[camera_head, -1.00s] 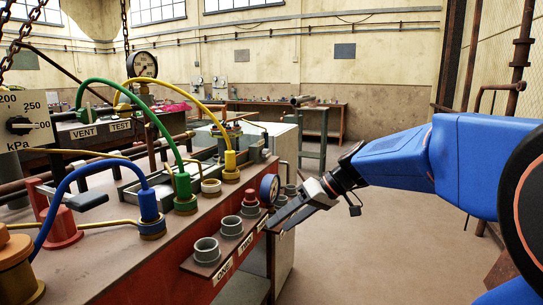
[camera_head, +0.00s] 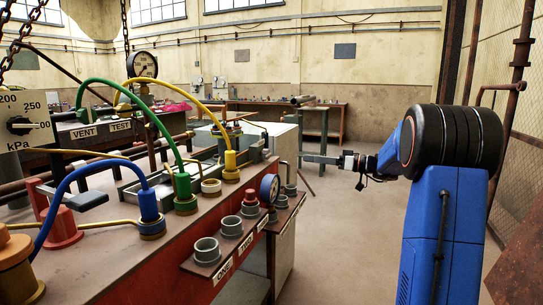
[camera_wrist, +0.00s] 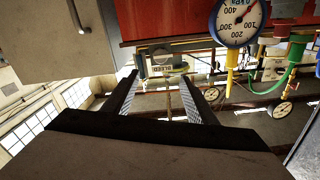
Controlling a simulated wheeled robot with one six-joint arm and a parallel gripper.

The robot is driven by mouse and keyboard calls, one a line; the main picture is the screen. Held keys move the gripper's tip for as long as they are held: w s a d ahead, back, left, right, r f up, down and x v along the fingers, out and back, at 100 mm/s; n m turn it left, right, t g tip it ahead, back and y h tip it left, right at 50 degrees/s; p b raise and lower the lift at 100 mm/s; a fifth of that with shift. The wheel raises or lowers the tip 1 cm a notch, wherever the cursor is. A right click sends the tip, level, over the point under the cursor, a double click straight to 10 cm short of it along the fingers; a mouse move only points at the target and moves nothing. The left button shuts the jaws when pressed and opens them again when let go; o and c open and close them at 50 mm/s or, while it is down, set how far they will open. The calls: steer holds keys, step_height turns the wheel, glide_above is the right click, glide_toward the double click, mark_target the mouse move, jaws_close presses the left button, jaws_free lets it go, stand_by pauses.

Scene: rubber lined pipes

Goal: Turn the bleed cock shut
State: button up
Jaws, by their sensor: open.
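My gripper (camera_head: 308,158) is off the right end of the red bench, level and pointing left, with its jaws open. In the wrist view the two fingers (camera_wrist: 160,80) stand apart with a gap between them. A small plate marked BLEED (camera_wrist: 168,68) shows beyond the fingertips, between them in the picture. A thin brass-coloured bar lies behind it in line with the gap; I cannot tell whether it is the cock's lever. I cannot clearly make out the bleed cock in the head view.
The red bench (camera_head: 125,262) fills the left, with blue, green and yellow hoses. A round gauge (camera_head: 269,188) stands at its right edge and shows large in the wrist view (camera_wrist: 237,22). A shelf of grey sockets (camera_head: 207,251) is in front. The floor on the right is open.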

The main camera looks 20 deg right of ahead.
mark_target(269, 154)
steer(key=x, duration=1.7)
steer(key=shift+a, duration=0.15)
steer(key=c, duration=1.1)
steer(key=shift+o, duration=0.2)
steer(key=shift+m, duration=0.3)
steer(key=m, duration=0.3)
steer(key=shift+f+m, duration=0.1)
steer(key=shift+m, duration=1.7)
